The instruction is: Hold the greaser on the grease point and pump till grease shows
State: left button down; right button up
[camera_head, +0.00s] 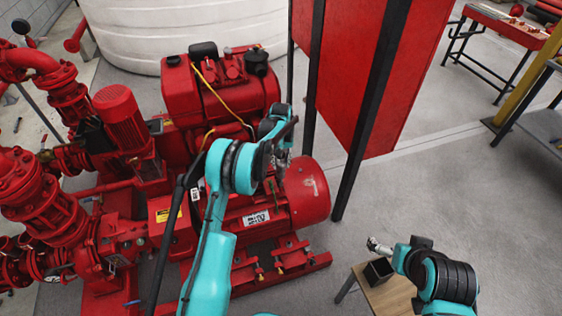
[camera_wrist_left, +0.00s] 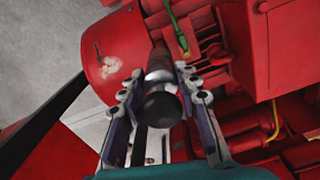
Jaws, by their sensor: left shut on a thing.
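My left gripper (camera_head: 280,163) is over the red motor (camera_head: 309,190) of the pumpset. In the left wrist view, its two fingers (camera_wrist_left: 160,100) are closed on the greaser (camera_wrist_left: 161,106), a dark and grey metal cylinder. The greaser points away from the wrist towards the red motor housing. Its tip is dark against the motor, and I cannot tell whether it touches a grease point. A pale patch (camera_wrist_left: 111,67) shows on the motor's red end; I cannot tell whether it is grease or worn paint.
A dark open box (camera_head: 379,271) stands on the small wooden table (camera_head: 392,296). A red panel on black posts (camera_head: 362,110) rises right behind the motor. Red pipes and valves (camera_head: 45,200) crowd the left.

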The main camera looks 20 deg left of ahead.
jog(key=shift+f, duration=0.25)
dwell(0.9)
dwell(1.4)
grip_shut()
dwell(1.3)
